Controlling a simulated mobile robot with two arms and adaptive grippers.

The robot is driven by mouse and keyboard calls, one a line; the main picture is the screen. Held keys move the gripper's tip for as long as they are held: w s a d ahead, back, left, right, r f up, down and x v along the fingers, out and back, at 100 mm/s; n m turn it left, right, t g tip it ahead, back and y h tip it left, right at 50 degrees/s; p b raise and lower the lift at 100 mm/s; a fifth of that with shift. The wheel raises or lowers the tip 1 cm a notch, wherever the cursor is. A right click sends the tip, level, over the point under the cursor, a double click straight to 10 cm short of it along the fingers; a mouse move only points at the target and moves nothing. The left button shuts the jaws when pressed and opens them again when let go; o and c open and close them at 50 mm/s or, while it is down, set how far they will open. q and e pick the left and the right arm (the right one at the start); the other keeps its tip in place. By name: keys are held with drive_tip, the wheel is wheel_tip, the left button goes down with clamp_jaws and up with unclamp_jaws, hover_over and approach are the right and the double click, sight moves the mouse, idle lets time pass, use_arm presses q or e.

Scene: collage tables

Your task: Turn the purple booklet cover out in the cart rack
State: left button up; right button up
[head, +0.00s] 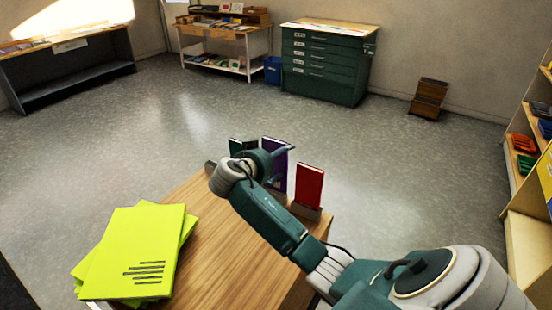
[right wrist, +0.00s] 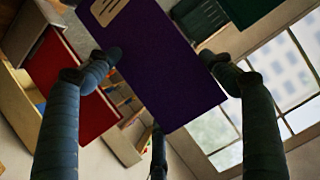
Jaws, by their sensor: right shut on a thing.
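The purple booklet (head: 272,144) stands upright in the rack (head: 306,211) at the far edge of the wooden cart top, between a dark green booklet (head: 238,146) and a red booklet (head: 309,184). My right gripper (head: 284,152) is at the purple booklet, and my wrist hides part of it. In the right wrist view the purple booklet (right wrist: 160,75) lies between the two fingers of my right gripper (right wrist: 158,60), which is shut on it; a cream label shows on its face. My left gripper is out of view.
Yellow-green booklets (head: 135,252) lie stacked on the left of the cart top (head: 215,240). My right arm crosses over the cart's right side. Open floor lies beyond the cart. A green drawer cabinet (head: 325,65) stands at the back, with shelves at far right.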

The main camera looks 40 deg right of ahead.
drive_tip(key=shift+w+a, duration=0.25)
drive_tip(key=shift+w, duration=0.05)
drive_tip(key=shift+b, duration=0.35)
idle(0.4)
drive_tip(key=shift+f+b, duration=1)
drive_tip(key=shift+f, duration=0.35)
wheel_tip(320, 180, down, 2)
drive_tip(key=shift+f+b, duration=0.1)
drive_tip(key=shift+b, duration=0.95)
drive_tip(key=o, duration=1.5)
drive_tip(key=shift+c, duration=0.2)
